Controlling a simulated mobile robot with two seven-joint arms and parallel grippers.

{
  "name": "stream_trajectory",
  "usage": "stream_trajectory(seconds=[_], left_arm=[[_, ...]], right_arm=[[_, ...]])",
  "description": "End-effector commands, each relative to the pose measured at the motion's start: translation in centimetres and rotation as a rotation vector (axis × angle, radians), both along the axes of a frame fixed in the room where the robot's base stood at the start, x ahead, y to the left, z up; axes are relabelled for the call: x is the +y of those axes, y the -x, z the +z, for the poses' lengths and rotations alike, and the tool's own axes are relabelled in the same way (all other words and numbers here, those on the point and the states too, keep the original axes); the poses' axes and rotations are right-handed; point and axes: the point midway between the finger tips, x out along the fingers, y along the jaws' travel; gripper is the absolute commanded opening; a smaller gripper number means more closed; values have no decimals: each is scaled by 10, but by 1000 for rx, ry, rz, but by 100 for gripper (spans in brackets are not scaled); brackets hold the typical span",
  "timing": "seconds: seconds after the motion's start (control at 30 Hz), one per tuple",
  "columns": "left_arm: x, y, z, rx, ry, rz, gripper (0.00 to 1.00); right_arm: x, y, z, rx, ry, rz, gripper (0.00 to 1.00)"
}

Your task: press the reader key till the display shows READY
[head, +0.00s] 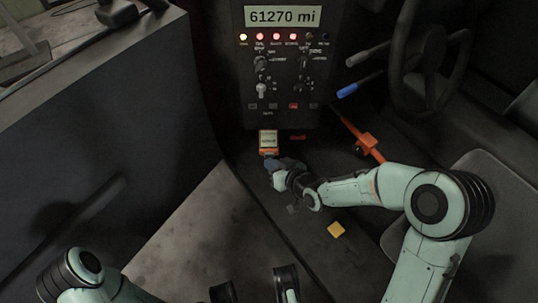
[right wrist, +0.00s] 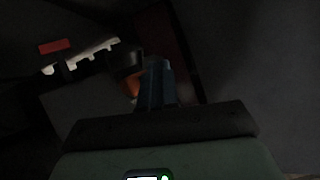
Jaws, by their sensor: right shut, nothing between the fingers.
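The reader (head: 268,139) is a small orange device with a pale display, at the foot of the dashboard panel in the head view. The dark text on its display is too small to read. My right gripper (head: 270,163) is shut and empty, with its bluish fingertips just below the reader's lower edge. I cannot tell whether they touch the key, which is hidden or too small to make out. In the dark right wrist view the shut blue fingers (right wrist: 157,85) point away, with a bit of orange beside them.
A dashboard panel (head: 283,90) with knobs, lit lamps and a "61270 mi" display stands behind the reader. An orange-red lever (head: 365,142), a blue-tipped stalk (head: 347,90) and a steering wheel (head: 440,60) are to the right. A yellow block (head: 336,230) lies on the floor.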

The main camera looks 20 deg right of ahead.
Motion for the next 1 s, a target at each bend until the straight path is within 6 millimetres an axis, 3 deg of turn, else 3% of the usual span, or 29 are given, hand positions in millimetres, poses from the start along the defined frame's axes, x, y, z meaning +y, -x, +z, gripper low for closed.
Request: stream_trajectory(seconds=[1.0], left_arm=[[0,0,-1,0,0,0,43]], right_arm=[[-2,-8,0,1,-2,-1,0]])
